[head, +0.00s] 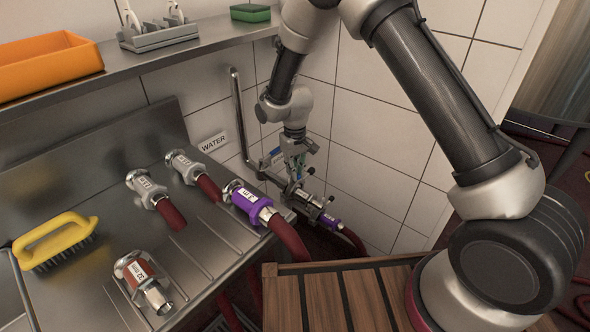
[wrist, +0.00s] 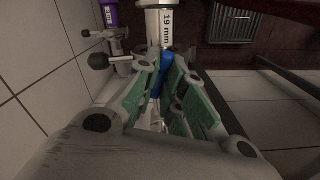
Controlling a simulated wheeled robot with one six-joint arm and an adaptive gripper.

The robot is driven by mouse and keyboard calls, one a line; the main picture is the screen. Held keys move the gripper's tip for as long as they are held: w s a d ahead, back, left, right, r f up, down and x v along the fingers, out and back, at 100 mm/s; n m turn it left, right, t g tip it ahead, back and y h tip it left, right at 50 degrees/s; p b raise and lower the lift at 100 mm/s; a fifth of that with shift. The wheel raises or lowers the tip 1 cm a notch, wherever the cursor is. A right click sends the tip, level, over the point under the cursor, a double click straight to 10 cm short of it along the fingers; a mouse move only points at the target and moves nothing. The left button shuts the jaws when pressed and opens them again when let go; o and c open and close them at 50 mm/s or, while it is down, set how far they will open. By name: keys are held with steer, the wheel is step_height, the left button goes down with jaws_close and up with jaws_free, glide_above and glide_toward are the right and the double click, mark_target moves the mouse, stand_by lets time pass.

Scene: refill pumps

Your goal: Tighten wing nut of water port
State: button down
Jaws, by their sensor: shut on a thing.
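The water port fitting (head: 311,199) is at the end of the wall pipe, right of the WATER sign. My gripper (head: 296,178) reaches down onto the fitting from above. In the wrist view, the green pads of my gripper (wrist: 160,98) close around a blue part, apparently the wing nut (wrist: 158,80). A pale cylinder labelled 19 mm (wrist: 168,22) lies just beyond it. The pads hide much of the nut, so its angle is unclear.
A shelf (head: 185,45) with an orange bin (head: 45,65) runs above. The tiled wall (head: 375,135) is close behind my gripper. A wooden slatted top (head: 335,297) stands in front.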

steer(key=m, duration=1.2)
steer(key=shift+m, duration=0.3)
stand_by(0.4)
steer(key=c, duration=1.5)
jaws_free()
step_height(320, 180, up, 12)
